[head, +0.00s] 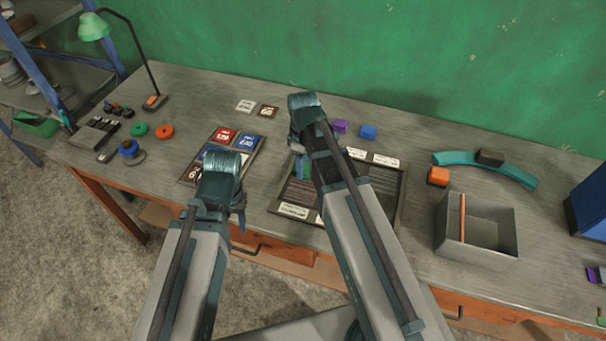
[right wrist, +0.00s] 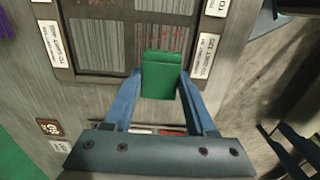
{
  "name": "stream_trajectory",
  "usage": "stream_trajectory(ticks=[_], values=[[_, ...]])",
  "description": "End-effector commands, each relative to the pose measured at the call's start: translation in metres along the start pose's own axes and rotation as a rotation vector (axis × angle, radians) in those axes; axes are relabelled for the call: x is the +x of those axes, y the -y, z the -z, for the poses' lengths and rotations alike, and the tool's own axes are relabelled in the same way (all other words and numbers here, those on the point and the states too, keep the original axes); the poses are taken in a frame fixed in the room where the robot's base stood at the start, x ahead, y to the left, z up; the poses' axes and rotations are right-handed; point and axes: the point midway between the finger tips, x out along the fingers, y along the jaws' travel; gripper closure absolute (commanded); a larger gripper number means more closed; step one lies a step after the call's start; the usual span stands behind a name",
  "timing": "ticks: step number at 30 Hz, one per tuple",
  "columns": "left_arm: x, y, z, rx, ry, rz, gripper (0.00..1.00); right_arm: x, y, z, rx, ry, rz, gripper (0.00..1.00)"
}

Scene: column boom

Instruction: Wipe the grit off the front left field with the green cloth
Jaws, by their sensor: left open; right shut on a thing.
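My right gripper (right wrist: 162,90) is shut on the green cloth (right wrist: 161,80), a small folded block between its fingertips. The cloth also shows in the head view (head: 302,170). It is at the left edge of the dark framed board (head: 272,209). The front left field (right wrist: 172,38) carries small reddish specks of grit (right wrist: 175,44), just beyond the cloth. I cannot tell whether the cloth touches the field; it hides part of its edge. My left gripper (head: 240,216) is open, left of the board; its fingers are mostly hidden by my wrist.
A card tray (head: 256,157) lies left of the board. Purple (head: 340,126) and blue (head: 368,131) blocks stand behind it. To the right are an orange block (head: 438,176), an open grey box (head: 462,252) and a teal arc (head: 460,159). A lamp (head: 93,27) stands far left.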

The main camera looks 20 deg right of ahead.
Motion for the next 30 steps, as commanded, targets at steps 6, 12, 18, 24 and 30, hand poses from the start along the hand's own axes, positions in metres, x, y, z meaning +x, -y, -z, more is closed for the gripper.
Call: stream_trajectory(ticks=[6, 12, 18, 24, 30], values=[[0.003, 0.0, 0.0, 0.0, 0.0, 0.0, 0.5, 0.003, 0.0, 0.0, 0.0, 0.0, 0.0, 0.99], [0.018, -0.002, 0.001, 0.0, 0.0, 0.0, 0.5, 0.018, 0.0, 0.0, 0.0, 0.0, 0.0, 0.99], [0.042, -0.004, 0.003, -0.001, 0.0, 0.0, 0.5, 0.042, 0.0, 0.0, 0.0, 0.0, 0.0, 0.99], [0.067, -0.006, 0.004, -0.001, 0.0, 0.0, 0.5, 0.067, 0.0, 0.0, 0.0, 0.0, 0.0, 0.99], [0.076, -0.007, 0.004, -0.001, 0.0, 0.0, 0.5, 0.076, 0.0, 0.0, 0.0, -0.001, 0.0, 0.99]])
